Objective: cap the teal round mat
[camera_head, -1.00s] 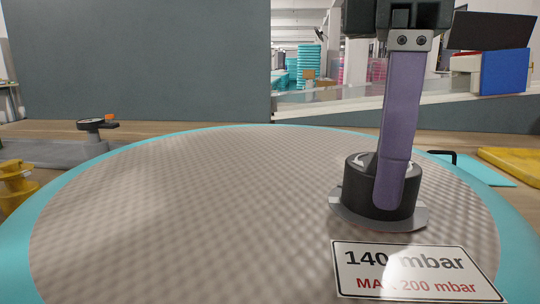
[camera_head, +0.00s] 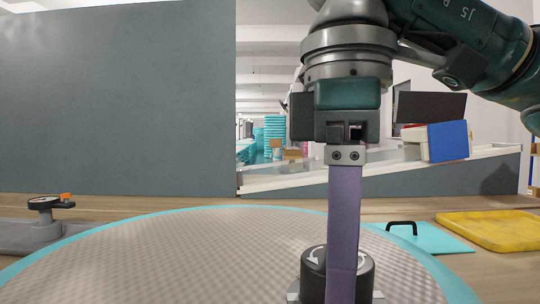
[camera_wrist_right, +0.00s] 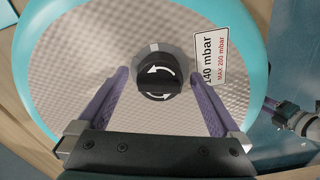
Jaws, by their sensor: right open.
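The teal round mat (camera_head: 450,283) has a grey woven top. A black round cap (camera_head: 313,262) with white curved arrows and a raised grip bar sits upright on a grey flange on the mat. The cap also shows in the right wrist view (camera_wrist_right: 158,82). My right gripper (camera_head: 342,296) points straight down at the cap, one purple finger covering part of it. In the right wrist view, its two fingers (camera_wrist_right: 160,78) are spread either side of the cap, with gaps showing. Whether the cap is fully seated is unclear.
A label (camera_wrist_right: 209,58) reading 140 mbar, MAX 200 mbar lies beside the cap. A gauge-like device (camera_head: 47,205) stands at the left. A teal plate with a black handle (camera_head: 430,238) and a yellow tray (camera_head: 490,230) lie at the right. A blue box (camera_head: 447,141) sits farther back.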

